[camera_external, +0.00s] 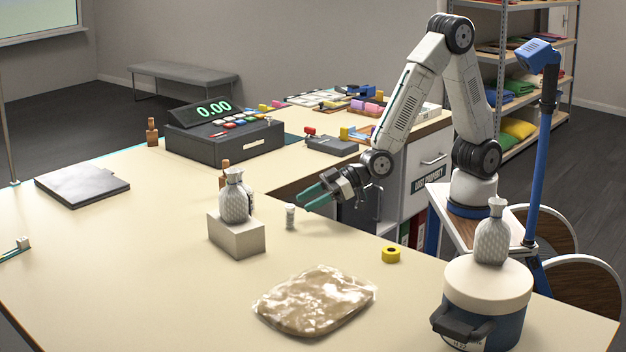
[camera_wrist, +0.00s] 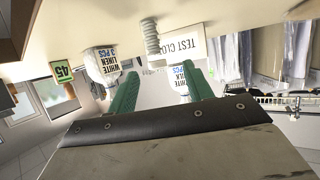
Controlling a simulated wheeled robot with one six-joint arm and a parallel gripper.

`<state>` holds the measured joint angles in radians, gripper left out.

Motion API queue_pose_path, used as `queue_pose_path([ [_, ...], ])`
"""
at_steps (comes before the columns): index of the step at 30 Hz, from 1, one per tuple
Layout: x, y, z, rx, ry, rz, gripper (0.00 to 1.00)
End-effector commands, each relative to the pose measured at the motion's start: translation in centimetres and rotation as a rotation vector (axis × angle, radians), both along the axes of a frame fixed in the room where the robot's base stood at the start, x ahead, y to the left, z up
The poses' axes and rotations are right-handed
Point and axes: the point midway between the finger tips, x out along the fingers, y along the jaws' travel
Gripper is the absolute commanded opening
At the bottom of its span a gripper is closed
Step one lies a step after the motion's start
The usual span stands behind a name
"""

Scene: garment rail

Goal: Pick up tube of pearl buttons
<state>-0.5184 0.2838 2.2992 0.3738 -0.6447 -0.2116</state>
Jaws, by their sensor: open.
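A small pale upright cylinder (camera_external: 290,216), which looks like the tube of pearl buttons, stands on the counter just right of a light block. In the wrist view a ribbed white cylinder (camera_wrist: 151,38), probably the same tube, shows beyond and between my fingertips. My gripper (camera_external: 304,200) has green fingers, open and empty, pointing left, close to the tube's right side and seemingly apart from it. Its two fingers also show spread in the wrist view (camera_wrist: 160,82).
The light block (camera_external: 237,236) carries a grey quilted bag (camera_external: 235,199) beside the tube. A yellow tape roll (camera_external: 391,255) and a clear-wrapped brown packet (camera_external: 315,300) lie on the counter. A till (camera_external: 222,140) stands behind. The left counter is mostly clear.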

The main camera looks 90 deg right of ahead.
Motion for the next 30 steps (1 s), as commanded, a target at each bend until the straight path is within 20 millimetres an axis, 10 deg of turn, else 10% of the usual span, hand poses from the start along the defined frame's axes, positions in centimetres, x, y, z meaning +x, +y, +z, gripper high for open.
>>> queue_pose_path([
  [22, 5.6, 1.1, -2.7, 0.001, 0.001, 0.0, 0.51],
  [27, 5.6, 1.0, -2.7, 0.0, 0.002, 0.0, 0.04],
  [30, 5.5, 1.0, -2.7, 0.001, 0.001, 0.0, 0.03],
])
